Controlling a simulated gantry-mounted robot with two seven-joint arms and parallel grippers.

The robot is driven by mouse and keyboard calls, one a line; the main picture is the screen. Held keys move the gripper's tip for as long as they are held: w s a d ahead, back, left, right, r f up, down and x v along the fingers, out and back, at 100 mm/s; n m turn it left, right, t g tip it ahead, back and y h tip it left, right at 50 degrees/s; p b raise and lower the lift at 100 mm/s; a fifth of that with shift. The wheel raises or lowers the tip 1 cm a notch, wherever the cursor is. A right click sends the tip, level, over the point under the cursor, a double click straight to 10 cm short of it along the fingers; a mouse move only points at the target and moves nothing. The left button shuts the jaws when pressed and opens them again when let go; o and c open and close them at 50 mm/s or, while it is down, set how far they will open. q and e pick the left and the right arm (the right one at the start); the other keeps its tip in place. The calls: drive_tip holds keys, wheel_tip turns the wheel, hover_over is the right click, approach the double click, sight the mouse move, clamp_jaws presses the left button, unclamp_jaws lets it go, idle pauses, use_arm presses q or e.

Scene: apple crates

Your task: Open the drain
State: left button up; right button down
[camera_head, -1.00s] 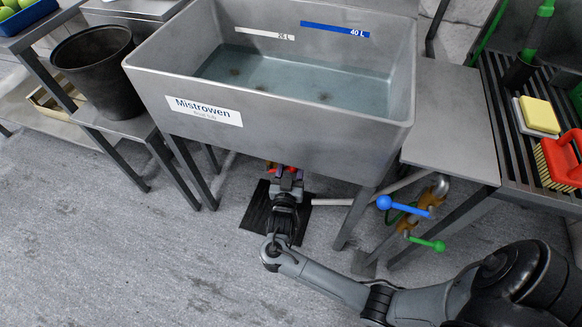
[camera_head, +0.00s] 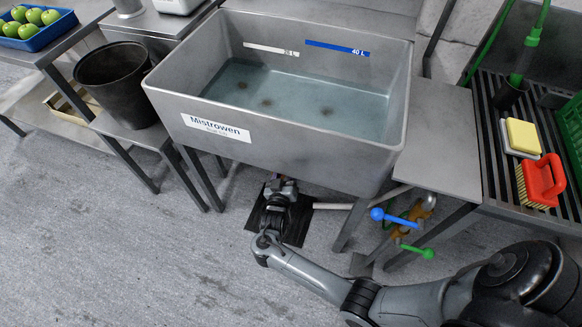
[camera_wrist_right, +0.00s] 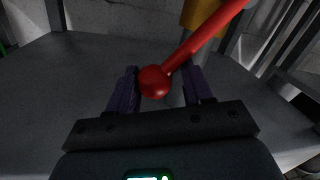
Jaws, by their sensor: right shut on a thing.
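My right arm reaches in from the right and under the sink front. My right gripper (camera_head: 283,187) is partly hidden there. In the right wrist view, the gripper (camera_wrist_right: 161,74) is shut on the round knob of a red lever (camera_wrist_right: 154,83). The lever slants up to the right from the knob, past a yellow-orange fitting (camera_wrist_right: 203,14). The drain outlet cannot be made out. My left gripper is not in view.
A blue-handled valve (camera_head: 378,214) and a green-handled valve (camera_head: 428,254) sit right of the sink. A dark bucket (camera_head: 112,85) stands left. A dark floor grate (camera_head: 299,222) lies beneath my right gripper. A red brush (camera_head: 541,181) and a yellow sponge (camera_head: 523,134) lie on the right rack.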

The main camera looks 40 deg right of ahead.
drive_tip(key=shift+w+a+r+n+p, duration=0.1)
drive_tip(key=shift+w+n+p, duration=0.1)
drive_tip(key=shift+n+p, duration=0.15)
drive_tip(key=shift+w+a+f+n, duration=0.15)
drive_tip(key=shift+w+f+n, duration=0.05)
drive_tip(key=shift+n, duration=0.25)
drive_tip(key=c, duration=0.8)
unclamp_jaws()
drive_tip(key=o, duration=0.3)
drive_tip(key=shift+r, duration=0.15)
